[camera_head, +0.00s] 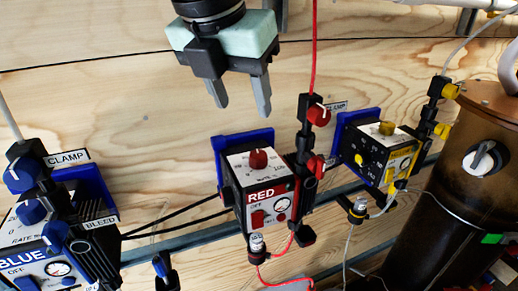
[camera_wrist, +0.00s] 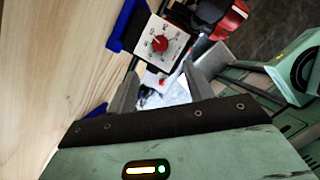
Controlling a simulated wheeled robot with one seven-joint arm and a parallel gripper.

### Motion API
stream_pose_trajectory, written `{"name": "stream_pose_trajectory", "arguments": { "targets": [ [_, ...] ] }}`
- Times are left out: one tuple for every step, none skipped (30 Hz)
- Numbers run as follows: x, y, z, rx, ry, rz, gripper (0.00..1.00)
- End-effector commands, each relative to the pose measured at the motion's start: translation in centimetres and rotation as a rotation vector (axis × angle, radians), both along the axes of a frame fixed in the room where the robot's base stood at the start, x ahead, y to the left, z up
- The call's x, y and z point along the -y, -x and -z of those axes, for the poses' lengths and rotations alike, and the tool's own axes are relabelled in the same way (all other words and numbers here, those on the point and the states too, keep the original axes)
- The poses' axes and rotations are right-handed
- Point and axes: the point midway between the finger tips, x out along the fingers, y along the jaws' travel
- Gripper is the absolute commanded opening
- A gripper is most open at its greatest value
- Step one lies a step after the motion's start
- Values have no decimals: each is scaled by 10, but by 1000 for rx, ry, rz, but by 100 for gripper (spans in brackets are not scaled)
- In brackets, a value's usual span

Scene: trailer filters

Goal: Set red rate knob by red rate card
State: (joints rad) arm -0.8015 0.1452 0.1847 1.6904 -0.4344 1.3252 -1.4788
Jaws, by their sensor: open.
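The red rate knob (camera_head: 258,159) sits on the white dial face on top of the box labelled RED (camera_head: 265,195). In the wrist view the same knob (camera_wrist: 160,43) shows on its numbered dial, beyond my fingertips. The setting it points at is too small to read. My gripper (camera_head: 240,105) is open and empty, above and slightly left of the RED box, its two grey fingers pointing down and apart from the knob. My fingers also show in the wrist view (camera_wrist: 163,85). I cannot make out a red rate card in either view.
Red clamp valves (camera_head: 318,115) stand just right of the RED box, with a red line running upward. A yellow-knobbed box (camera_head: 380,150) and a brown cylinder (camera_head: 440,180) are farther right. A BLUE box (camera_head: 45,260) is lower left. The plywood wall left of the gripper is clear.

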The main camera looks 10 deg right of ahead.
Motion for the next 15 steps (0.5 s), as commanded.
{"name": "stream_pose_trajectory", "arguments": {
  "targets": [
    [3,-3,11,-2,4,2,52],
    [5,-5,17,-3,5,2,52],
    [6,-8,25,-3,4,3,52],
    [8,-10,31,-4,4,2,52],
    [9,-12,36,-3,3,2,52],
    [11,-14,44,-4,4,2,52],
    [12,-17,50,-4,2,3,52],
    [13,-19,56,-4,3,3,52],
    [15,-21,64,-5,4,2,52],
    [16,-23,69,-4,3,2,52],
    [17,-25,74,-4,4,2,52],
    [19,-28,81,-3,2,2,52],
    [20,-30,86,-3,3,4,52],
    [21,-31,90,-3,2,2,52],
    [22,-33,96,-3,1,3,52]
  ]
}}
